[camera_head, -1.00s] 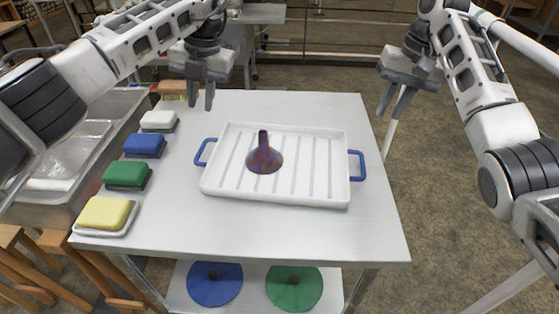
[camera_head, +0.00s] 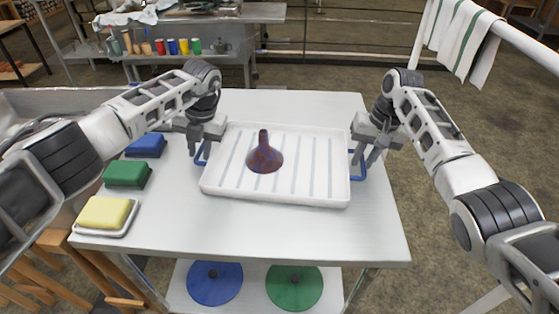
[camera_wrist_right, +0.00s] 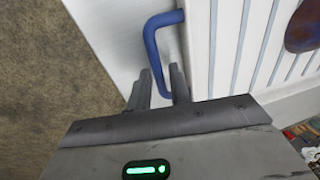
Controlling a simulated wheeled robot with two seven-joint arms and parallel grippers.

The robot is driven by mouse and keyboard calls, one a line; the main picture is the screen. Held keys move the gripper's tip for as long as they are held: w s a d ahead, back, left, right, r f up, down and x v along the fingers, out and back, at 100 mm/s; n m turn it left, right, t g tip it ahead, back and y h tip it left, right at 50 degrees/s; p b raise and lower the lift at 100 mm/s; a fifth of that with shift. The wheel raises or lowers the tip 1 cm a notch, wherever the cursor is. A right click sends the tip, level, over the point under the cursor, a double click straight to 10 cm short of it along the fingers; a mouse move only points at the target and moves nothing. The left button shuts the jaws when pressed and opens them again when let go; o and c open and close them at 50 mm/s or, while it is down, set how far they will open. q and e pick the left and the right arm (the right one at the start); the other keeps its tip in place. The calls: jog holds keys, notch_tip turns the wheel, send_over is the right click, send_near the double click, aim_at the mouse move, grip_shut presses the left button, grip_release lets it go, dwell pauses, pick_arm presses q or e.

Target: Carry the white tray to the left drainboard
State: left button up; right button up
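The white tray (camera_head: 320,194) lies flat on the metal table, with a blue handle at each short end. A dark red-blue funnel (camera_head: 264,158) stands in the tray, wide end down. My left gripper (camera_head: 199,158) is at the tray's left handle (camera_head: 201,160); its fingers partly hide the handle. My right gripper (camera_head: 362,163) is at the right handle (camera_head: 358,176). In the right wrist view its two fingers (camera_wrist_right: 162,88) are apart, with the lower part of the blue handle (camera_wrist_right: 152,45) at or between their tips. The left drainboard is not clearly identifiable.
On the table's left side are sponges: blue (camera_head: 146,146), green (camera_head: 126,174) and yellow (camera_head: 104,213). A sink basin (camera_head: 50,103) adjoins on the left. A blue disc (camera_head: 215,284) and a green disc (camera_head: 294,288) lie on the shelf below. The table front is clear.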

pick_arm(q)
grip_shut()
pick_arm(e)
grip_shut()
